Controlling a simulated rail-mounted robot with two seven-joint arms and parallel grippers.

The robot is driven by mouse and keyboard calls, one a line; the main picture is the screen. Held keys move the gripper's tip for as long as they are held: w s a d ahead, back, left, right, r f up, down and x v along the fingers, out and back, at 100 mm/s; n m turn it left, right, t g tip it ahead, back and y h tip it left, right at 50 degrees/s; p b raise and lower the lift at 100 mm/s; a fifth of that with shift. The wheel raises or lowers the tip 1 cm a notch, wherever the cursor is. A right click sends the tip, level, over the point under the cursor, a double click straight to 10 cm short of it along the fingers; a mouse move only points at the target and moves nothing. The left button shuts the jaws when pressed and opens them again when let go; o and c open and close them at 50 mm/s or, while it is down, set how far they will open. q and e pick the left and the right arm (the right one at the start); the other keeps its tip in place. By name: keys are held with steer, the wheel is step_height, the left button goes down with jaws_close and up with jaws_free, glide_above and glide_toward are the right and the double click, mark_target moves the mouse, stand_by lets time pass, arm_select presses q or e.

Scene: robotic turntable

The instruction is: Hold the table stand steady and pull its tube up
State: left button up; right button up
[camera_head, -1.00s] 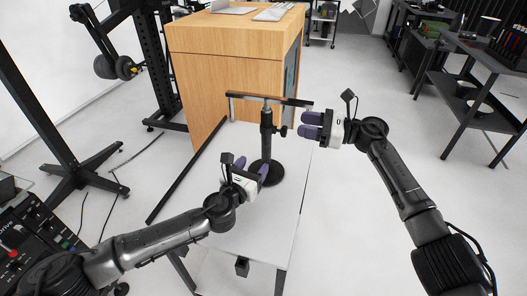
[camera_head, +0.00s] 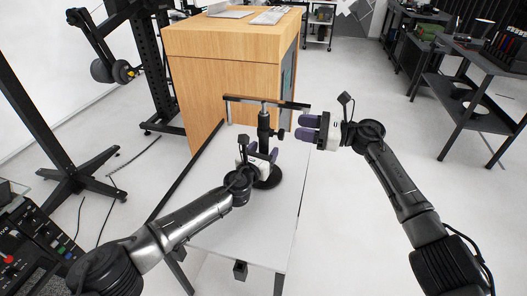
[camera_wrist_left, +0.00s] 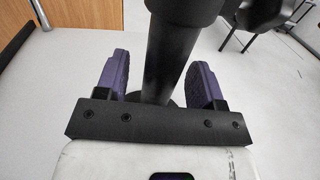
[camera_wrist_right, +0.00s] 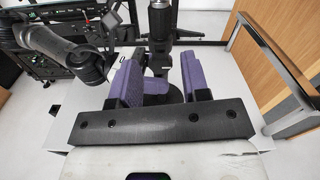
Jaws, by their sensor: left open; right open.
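My left gripper (camera_head: 262,152) is at the lower part of the stand. In the left wrist view the stand's black column (camera_wrist_left: 168,60) runs between its two open purple fingers, which stand clear of it on both sides. My right gripper (camera_head: 306,128) is open and empty, to the right of the stand just below the bar's right end. In the right wrist view the column (camera_wrist_right: 160,25) shows beyond its fingers.
The white table (camera_head: 240,225) has bare room around the base. A wooden cabinet (camera_head: 215,75) stands behind it. A black pole frame (camera_head: 150,60) is at the left and dark shelves (camera_head: 470,85) are at the right.

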arm_select(q)
steer(key=shift+c, duration=0.3)
jaws_close()
stand_by(0.3)
arm_select(e)
steer(key=shift+o, duration=0.4)
